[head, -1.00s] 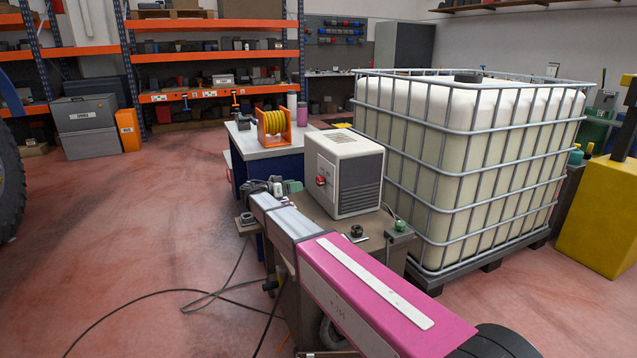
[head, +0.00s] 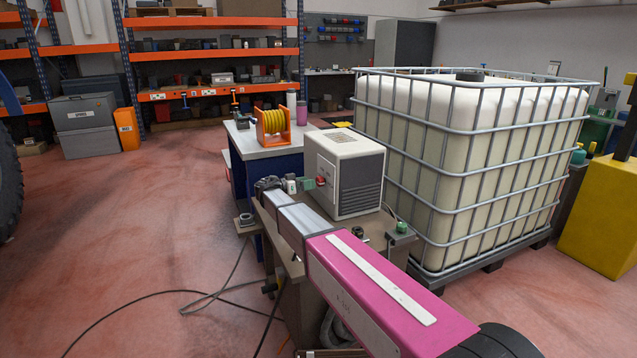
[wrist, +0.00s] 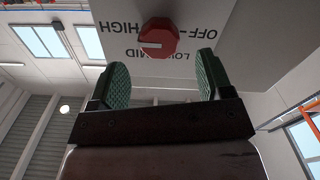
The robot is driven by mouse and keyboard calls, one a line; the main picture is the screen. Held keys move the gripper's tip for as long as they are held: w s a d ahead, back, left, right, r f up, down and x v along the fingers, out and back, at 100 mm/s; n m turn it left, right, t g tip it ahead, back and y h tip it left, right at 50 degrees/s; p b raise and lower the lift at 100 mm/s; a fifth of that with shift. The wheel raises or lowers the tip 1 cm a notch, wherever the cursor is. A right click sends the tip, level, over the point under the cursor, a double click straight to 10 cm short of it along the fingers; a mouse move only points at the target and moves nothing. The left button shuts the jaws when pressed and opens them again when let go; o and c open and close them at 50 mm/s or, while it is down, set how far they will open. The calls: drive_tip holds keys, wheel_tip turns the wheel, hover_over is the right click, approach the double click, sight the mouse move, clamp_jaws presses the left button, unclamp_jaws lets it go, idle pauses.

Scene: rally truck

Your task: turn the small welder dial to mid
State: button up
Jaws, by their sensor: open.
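The welder (head: 345,175) is a cream box with a dark grille on the bench. Its red dial (head: 321,181) is on the left face and also shows in the wrist view (wrist: 159,37), where the panel labels appear upside down. The dial's white mark points left in that view; HIGH is at upper left, OFF at upper right, and the two lower labels are partly covered. My gripper (wrist: 161,80) is open, its green-padded fingers spread wide just below the dial in the wrist view, holding nothing. In the head view my gripper (head: 299,185) is close beside the dial.
The bench (head: 374,230) holds small dark parts and a green-topped item (head: 401,227). A caged white tank (head: 470,160) stands close on the right. Behind is a table with a yellow hose reel (head: 272,122).

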sight(317, 181)
drive_tip(key=shift+x, duration=2.65)
drive_tip(key=shift+c, duration=0.3)
drive_tip(key=c, duration=0.9)
